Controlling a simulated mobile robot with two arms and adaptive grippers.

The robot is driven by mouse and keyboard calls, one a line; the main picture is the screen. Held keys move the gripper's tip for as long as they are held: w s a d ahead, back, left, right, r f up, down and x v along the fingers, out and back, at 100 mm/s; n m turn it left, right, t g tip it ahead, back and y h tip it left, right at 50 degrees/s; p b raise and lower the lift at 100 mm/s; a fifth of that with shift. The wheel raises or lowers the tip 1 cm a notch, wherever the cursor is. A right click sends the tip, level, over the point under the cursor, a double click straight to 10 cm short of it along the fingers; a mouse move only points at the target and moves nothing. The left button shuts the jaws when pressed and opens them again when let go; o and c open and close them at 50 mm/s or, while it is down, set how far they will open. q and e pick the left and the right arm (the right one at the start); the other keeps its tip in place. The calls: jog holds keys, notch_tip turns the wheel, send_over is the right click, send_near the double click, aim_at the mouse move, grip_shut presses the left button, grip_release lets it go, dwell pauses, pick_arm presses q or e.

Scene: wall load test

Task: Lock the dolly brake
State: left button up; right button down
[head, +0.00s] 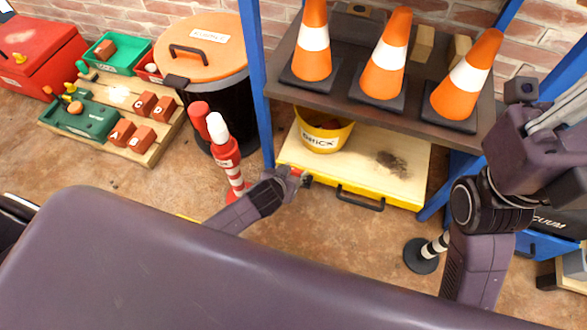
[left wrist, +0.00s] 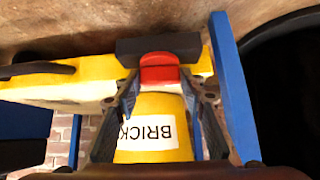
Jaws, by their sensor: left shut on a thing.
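A low platform with a pale top and a yellow front edge (head: 346,193) sits under the shelf; a black handle (head: 360,198) is on its front. A small red lever-like part (left wrist: 158,70) with a black block (left wrist: 158,46) behind it is at the platform's yellow edge. My left gripper (head: 294,178) is at the platform's front left corner, shut on the red part, which shows between its fingers in the left wrist view. I cannot tell the lever's exact position.
A yellow bucket (head: 323,131) marked BRICK stands on the platform. Orange cones (head: 312,40) stand on the shelf above, between blue posts (head: 254,80). A red and white post (head: 227,160) stands just left of my left gripper. An orange-lidded bin (head: 200,50) is behind.

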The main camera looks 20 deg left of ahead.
pick_arm(q)
jog(key=shift+w+r+n+y, duration=0.1)
jog(key=shift+n+y, duration=0.2)
jog(key=shift+n, duration=0.1)
jog(key=o, duration=1.2)
jog(key=shift+c, duration=0.2)
jog(key=shift+s, duration=0.2)
jog(key=v, duration=1.1)
jog(key=shift+s+r, duration=0.2)
jog(key=shift+r, duration=0.1)
